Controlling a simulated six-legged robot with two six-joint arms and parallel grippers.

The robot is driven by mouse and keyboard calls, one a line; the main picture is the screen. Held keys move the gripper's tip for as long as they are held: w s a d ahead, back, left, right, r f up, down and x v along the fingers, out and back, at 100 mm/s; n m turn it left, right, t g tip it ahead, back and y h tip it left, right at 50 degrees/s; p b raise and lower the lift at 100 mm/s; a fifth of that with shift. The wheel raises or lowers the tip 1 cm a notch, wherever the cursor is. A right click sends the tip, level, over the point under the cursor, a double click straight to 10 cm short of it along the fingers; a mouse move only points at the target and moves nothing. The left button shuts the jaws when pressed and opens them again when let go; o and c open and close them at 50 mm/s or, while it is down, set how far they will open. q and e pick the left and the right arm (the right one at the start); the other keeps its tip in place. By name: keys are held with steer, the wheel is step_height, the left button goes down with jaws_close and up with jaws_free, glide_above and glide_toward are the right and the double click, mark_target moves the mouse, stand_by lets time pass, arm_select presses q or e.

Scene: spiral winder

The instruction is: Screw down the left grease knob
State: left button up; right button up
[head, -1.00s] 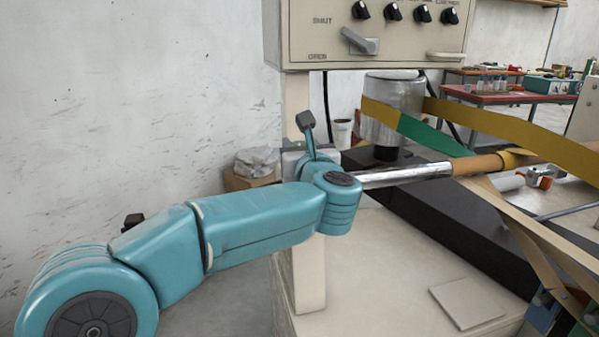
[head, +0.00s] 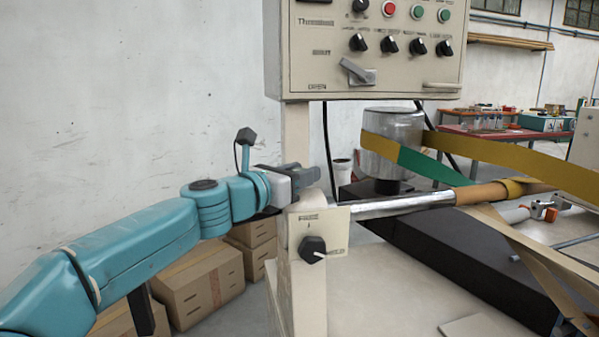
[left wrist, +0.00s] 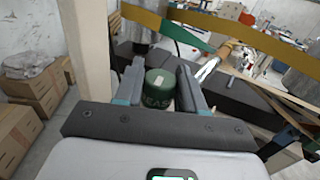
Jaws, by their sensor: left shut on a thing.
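The left grease knob is a green cylinder (left wrist: 158,92) with pale lettering, of which "EAS" can be read, and a pale mark on top. In the left wrist view it sits between the two fingers of my left gripper (left wrist: 161,76), which is shut on it. In the head view my left gripper (head: 298,178) reaches in from the left, at the top of the cream post (head: 306,272). The knob is mostly hidden there by the fingers. My right gripper is not in view.
A plate with a black dial (head: 313,247) faces forward just below my left gripper. A chrome and tan roller (head: 400,203) runs right from the post. The control panel (head: 375,88) hangs above. Cartons (head: 200,285) stand on the floor behind my left arm.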

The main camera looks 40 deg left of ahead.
mark_target(299, 170)
arm_select(q)
steer(key=shift+r+m+g+h+p, duration=0.15)
steer(key=shift+m+h+p, duration=0.15)
steer(key=shift+m+h, duration=0.4)
steer(key=shift+r+m+g+h+p, duration=0.15)
steer(key=shift+m+h+p, duration=0.2)
steer(key=shift+h, duration=0.65)
steer(key=shift+f+m+h, duration=0.15)
steer(key=shift+m+h, duration=0.1)
steer(key=shift+h, duration=0.05)
steer(key=o, duration=1)
steer(key=shift+c, duration=0.2)
steer(key=shift+f, duration=0.1)
step_height(299, 170, up, 20)
steer(key=p, duration=1.2)
